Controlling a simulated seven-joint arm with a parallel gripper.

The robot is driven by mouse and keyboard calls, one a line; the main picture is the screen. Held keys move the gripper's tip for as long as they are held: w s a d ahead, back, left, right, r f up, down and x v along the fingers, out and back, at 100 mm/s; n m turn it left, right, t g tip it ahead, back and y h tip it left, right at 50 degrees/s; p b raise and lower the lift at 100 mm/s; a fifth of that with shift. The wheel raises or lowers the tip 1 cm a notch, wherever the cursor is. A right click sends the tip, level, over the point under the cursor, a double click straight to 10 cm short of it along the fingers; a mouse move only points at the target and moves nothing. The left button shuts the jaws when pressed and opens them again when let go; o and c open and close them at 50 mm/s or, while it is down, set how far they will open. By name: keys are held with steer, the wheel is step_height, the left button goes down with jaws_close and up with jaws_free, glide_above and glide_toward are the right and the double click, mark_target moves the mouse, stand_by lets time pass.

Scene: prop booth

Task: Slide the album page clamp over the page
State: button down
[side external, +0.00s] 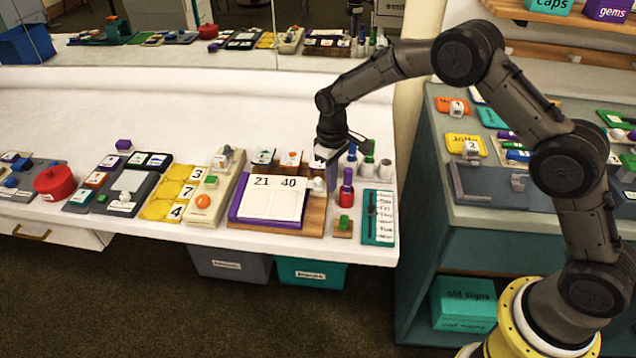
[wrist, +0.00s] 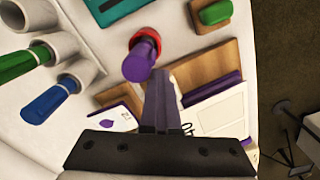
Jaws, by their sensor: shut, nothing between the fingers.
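The album (side external: 272,203) lies open on a wooden board, with a purple cover and white pages marked 21 and 40. Part of its page also shows in the wrist view (wrist: 222,113), beside a purple edge. My gripper (side external: 326,158) is above the board's back right corner, near the album's right side. In the wrist view its fingers (wrist: 160,85) are together and empty, and they cover part of the album. A small white piece (side external: 318,185) stands by the album's right edge. I cannot tell whether it is the page clamp.
A red and purple stamp-like piece (side external: 347,190) stands close to the right of the album. A green-topped block (side external: 344,225) and a teal board (side external: 379,217) are near it.

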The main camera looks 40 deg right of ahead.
mark_target(311, 184)
steer(key=shift+w+a+r, duration=0.3)
steer(key=shift+w+a, duration=0.35)
steer(key=shift+w, duration=0.1)
steer(key=shift+w+a, duration=1.1)
stand_by(0.6)
steer(key=shift+r, duration=2.45)
steer(key=shift+s+d+r, duration=0.2)
steer(key=shift+d+r, duration=0.05)
steer(key=shift+r, duration=0.25)
steer(key=shift+d, duration=0.1)
